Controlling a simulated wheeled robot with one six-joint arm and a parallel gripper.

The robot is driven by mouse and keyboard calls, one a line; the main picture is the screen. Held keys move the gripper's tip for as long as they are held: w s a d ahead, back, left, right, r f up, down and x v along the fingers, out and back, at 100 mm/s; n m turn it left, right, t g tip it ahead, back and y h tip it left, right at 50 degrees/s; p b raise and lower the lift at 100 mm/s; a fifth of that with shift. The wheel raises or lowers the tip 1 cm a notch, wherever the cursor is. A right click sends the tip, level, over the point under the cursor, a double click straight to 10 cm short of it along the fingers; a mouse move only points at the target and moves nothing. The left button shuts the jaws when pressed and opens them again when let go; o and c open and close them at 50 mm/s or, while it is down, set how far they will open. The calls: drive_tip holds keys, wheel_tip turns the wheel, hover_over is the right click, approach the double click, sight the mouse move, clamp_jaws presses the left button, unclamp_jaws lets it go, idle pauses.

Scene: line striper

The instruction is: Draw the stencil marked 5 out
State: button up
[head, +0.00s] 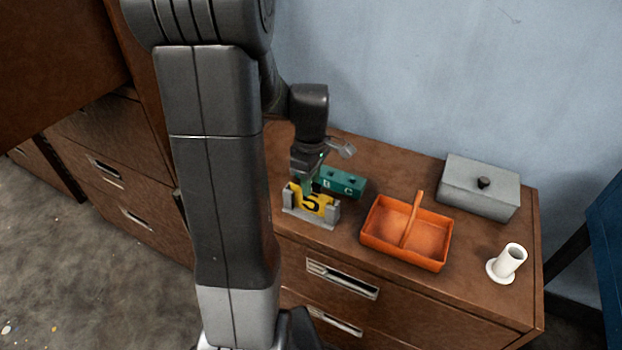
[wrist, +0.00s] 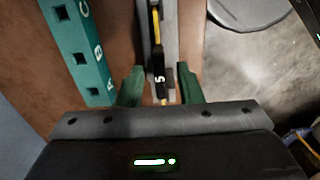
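The yellow stencil marked 5 (head: 318,205) stands upright in a grey slotted holder (head: 318,222) on the brown cabinet top. My gripper (head: 308,184) is over the stencil, pointing down. In the wrist view my gripper (wrist: 161,74) has its two green fingers apart, one on each side of the stencil, with a gap visible on both sides. The gripper hides part of the stencil in the head view.
A teal block with lettered square holes (head: 345,183) stands just behind the holder. An orange tray with a handle (head: 382,251), a grey lidded box (head: 470,190) and a white cylinder on a round base (head: 511,260) are to the right. A blue wall (head: 420,80) rises behind.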

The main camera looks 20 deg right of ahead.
clamp_jaws()
drive_tip(key=shift+r+p, duration=0.65)
drive_tip(key=shift+r, duration=0.1)
wheel_tip(320, 180, up, 8)
drive_tip(key=p, duration=0.6)
drive_tip(key=shift+p, duration=0.35)
idle(0.6)
